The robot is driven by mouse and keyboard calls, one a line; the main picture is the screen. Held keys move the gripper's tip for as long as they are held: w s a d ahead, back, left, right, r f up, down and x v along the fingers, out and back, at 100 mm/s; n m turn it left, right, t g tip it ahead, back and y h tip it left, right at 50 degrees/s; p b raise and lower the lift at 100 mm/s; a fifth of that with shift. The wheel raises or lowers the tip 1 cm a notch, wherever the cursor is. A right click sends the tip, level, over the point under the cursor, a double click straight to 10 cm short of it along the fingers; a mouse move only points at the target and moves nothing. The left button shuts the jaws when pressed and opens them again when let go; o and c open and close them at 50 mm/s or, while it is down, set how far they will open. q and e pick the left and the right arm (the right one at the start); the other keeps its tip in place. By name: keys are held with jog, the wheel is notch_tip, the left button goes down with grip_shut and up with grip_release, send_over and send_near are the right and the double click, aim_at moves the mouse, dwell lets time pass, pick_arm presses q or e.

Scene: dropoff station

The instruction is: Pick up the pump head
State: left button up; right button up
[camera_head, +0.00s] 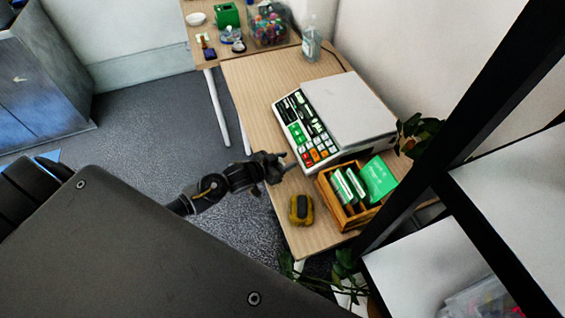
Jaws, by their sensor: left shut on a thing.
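My left gripper (279,167) is over the near-left part of the wooden table, beside the front edge of the white keypad machine. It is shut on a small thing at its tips. That thing is too small and too hidden by the dark fingers to tell whether it is the pump head. A clear bottle (311,42) stands at the back of the table by the wall. No separate pump head can be made out on the table. My right gripper is not in view.
The white keypad machine (349,107) fills the table's middle right. A wooden box (345,215) with green packs and a yellow-black object (301,209) sit near the front. The far table holds a bin of colourful items (268,27). The table's left strip (250,95) is clear.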

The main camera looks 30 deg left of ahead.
pick_arm(q)
jog(key=shift+r, duration=0.45)
notch_tip(320, 180, up, 3)
jog(key=shift+s+f, duration=0.1)
jog(key=shift+f, duration=0.05)
jog(key=s+r+b, duration=0.1)
jog(key=s+r, duration=0.8)
jog(key=s, duration=0.4)
jog(key=shift+s+d+r, duration=0.2)
jog(key=shift+s+d, duration=0.05)
jog(key=shift+s, duration=0.1)
